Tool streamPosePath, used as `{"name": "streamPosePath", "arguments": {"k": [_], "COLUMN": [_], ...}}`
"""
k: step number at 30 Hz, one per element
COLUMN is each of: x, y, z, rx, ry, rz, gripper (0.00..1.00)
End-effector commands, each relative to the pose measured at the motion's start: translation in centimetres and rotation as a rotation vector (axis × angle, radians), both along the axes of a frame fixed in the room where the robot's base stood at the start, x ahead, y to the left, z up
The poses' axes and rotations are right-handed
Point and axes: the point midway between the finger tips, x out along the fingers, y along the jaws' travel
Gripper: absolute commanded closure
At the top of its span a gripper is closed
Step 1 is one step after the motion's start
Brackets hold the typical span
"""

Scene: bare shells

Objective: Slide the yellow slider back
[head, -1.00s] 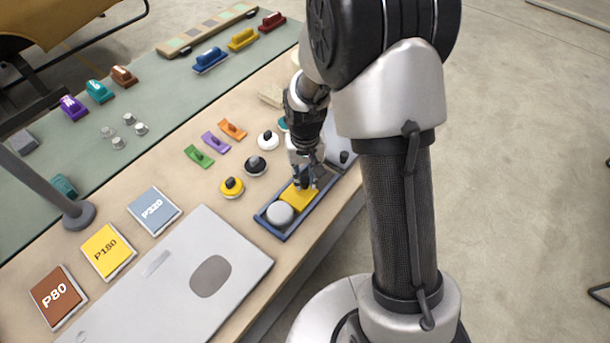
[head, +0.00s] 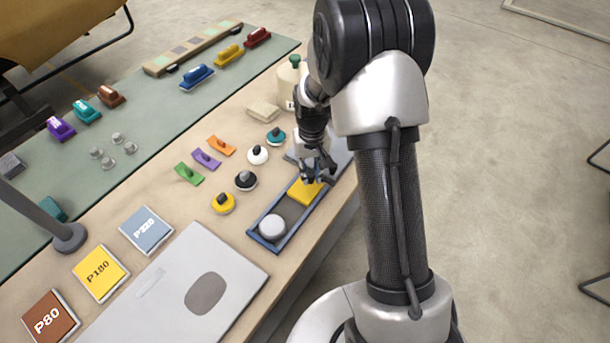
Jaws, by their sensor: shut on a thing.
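The yellow slider (head: 304,193) sits in a long blue-rimmed track (head: 291,212) near the front edge of the workbench. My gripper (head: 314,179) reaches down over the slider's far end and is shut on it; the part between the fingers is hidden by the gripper. A light grey round knob (head: 272,228) sits at the near end of the same track. A bare dark stretch of track shows between the knob and the slider. The track's far end is partly hidden by my gripper.
Yellow (head: 223,203), black (head: 245,180), white (head: 258,154) and teal (head: 275,137) round knobs stand left of the track. A grey plate (head: 165,295) lies nearer. Open floor lies to the right.

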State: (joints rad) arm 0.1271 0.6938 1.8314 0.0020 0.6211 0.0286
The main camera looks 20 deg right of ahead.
Motion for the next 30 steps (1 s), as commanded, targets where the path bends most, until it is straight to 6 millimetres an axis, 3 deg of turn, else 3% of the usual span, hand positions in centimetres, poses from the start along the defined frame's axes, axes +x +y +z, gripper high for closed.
{"name": "streamPosePath", "arguments": {"k": [5, 6, 15, 25, 30], "x": [0.4, 0.4, 0.3, 0.2, 0.3], "y": [-0.3, -0.3, -0.2, -0.1, -0.1], "z": [0.2, 0.2, 0.1, 0.3, 2.3], "rx": [-0.005, -0.005, -0.003, -0.002, -0.003], "ry": [-0.012, -0.012, -0.009, -0.007, -0.011], "rz": [0.001, 0.001, 0.0, 0.0, 0.0], "gripper": [1.0, 0.78, 0.59, 0.59, 0.59]}}
